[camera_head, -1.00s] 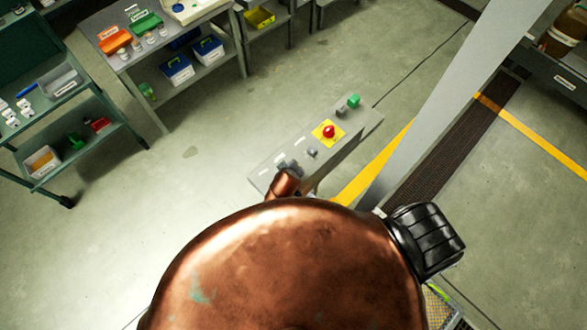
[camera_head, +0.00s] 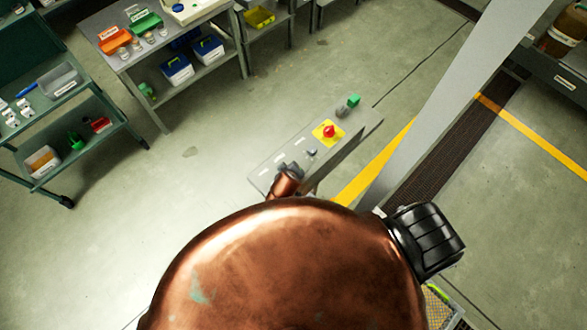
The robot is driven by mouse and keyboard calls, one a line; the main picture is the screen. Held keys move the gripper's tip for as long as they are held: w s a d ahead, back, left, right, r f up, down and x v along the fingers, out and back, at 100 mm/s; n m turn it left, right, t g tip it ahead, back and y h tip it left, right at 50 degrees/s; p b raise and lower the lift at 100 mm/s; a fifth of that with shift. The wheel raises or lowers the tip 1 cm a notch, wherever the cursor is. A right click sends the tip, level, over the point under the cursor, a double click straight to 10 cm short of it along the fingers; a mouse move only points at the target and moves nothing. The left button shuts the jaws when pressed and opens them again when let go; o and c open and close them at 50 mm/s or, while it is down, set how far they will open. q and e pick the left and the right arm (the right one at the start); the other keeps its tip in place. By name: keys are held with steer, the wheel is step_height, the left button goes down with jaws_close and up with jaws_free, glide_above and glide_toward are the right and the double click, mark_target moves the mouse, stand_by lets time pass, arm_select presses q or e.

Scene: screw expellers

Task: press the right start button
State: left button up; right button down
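A grey control panel (camera_head: 283,153) stands in the middle of the camera_head view, running from lower left to upper right. A green button (camera_head: 354,100) is at its far right end, beside a small grey part (camera_head: 342,109). A red mushroom button (camera_head: 329,131) sits on a yellow plate near the middle. A small grey knob (camera_head: 311,152) lies nearer to me. A dark part at the near end is partly hidden by a copper-coloured stub. I see no second green button. Neither gripper is in view, and nothing touches the green button.
A large copper-coloured rounded body (camera_head: 285,265) with a black ribbed part (camera_head: 427,240) fills the bottom; I cannot tell what it belongs to. A grey slanted post (camera_head: 440,105) stands right of the panel. A green cart (camera_head: 85,160) and grey shelving (camera_head: 180,60) are at left.

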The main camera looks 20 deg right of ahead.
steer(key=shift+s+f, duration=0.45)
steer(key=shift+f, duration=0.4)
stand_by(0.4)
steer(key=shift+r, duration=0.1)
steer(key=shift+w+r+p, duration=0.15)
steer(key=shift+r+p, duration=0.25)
steer(key=shift+p, duration=0.35)
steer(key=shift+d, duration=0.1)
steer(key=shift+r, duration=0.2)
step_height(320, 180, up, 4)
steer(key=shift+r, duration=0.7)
